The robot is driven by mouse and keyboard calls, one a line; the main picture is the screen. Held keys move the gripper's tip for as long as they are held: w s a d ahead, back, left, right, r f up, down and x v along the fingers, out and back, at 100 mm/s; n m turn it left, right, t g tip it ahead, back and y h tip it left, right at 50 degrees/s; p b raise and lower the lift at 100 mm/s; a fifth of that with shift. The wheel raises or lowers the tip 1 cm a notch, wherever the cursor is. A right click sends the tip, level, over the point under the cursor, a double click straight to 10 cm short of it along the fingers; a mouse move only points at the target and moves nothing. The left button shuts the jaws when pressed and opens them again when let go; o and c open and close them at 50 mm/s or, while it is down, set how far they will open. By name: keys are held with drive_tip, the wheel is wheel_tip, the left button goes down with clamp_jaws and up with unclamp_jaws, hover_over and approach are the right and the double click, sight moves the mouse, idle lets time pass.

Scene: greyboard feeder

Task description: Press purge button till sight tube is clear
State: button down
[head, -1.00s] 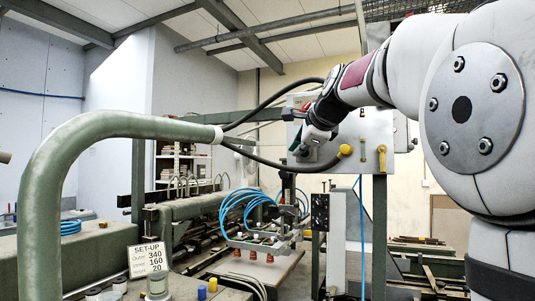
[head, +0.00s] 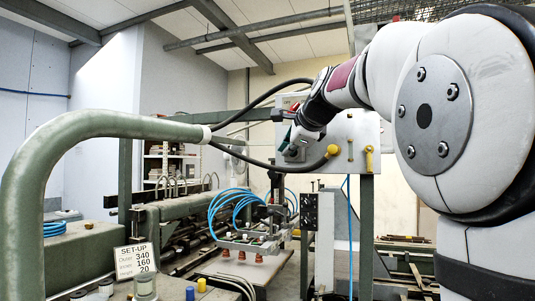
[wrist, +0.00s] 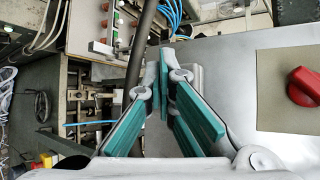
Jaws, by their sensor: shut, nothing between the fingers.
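My gripper (wrist: 163,62) is shut and empty, its teal-padded fingers together in the wrist view. In the head view my gripper (head: 290,152) is at the left part of the pale control panel (head: 345,130), partly hidden by my wrist. I cannot tell whether it touches anything. In the wrist view a box with red, white and green buttons (wrist: 118,22) lies beyond the fingertips. No label shows which is the purge button. A clear cylinder (head: 145,286) at the bottom of the head view may be the sight tube; its contents are too small to tell.
A red rotary knob (wrist: 304,86) sits on a beige plate at the right of the wrist view. A set-up card (head: 134,259) and blue tubing (head: 232,208) are lower down.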

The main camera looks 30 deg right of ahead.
drive_tip(key=shift+s+a+p, duration=0.35)
drive_tip(key=shift+s+a, duration=0.2)
drive_tip(key=shift+a, duration=0.1)
drive_tip(key=shift+s+a+p, duration=0.6)
drive_tip(key=shift+s+a, duration=0.2)
drive_tip(key=shift+a, duration=0.2)
drive_tip(key=shift+s+a+p, duration=0.6)
drive_tip(key=shift+s+a, duration=0.2)
drive_tip(key=shift+a, duration=0.2)
